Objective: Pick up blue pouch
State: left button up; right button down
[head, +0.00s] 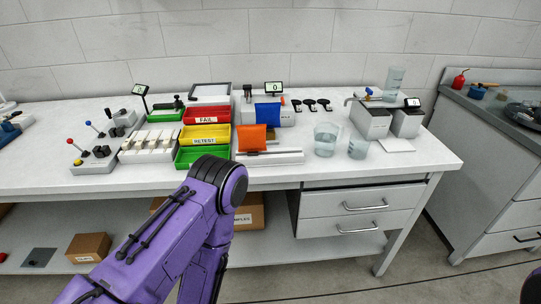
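The blue pouch (267,112) stands upright against the front of a white machine with a small display, toward the back of the white table. An orange pouch (252,138) stands in front of it, slightly left, and may overlap its lower edge. My purple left arm comes in from the lower left, bends near the table's front edge and runs down out of the picture; its gripper is not seen. Only dark and purple bits of my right arm show at the lower right corner, and its gripper is not seen.
Left of the pouches are a red FAIL bin (207,114), a yellow RETEST bin (205,134) and a green bin (202,156). A low white block (285,157) lies in front. Clear beakers (326,139) stand to the right. Bare tabletop (425,160) lies at the right front.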

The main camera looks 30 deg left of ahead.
aim_at(269, 114)
jog(key=z, duration=2.1)
jog(key=k, duration=1.05)
jog(key=u, duration=1.9)
jog(key=i, duration=0.3)
jog(key=u, duration=0.1)
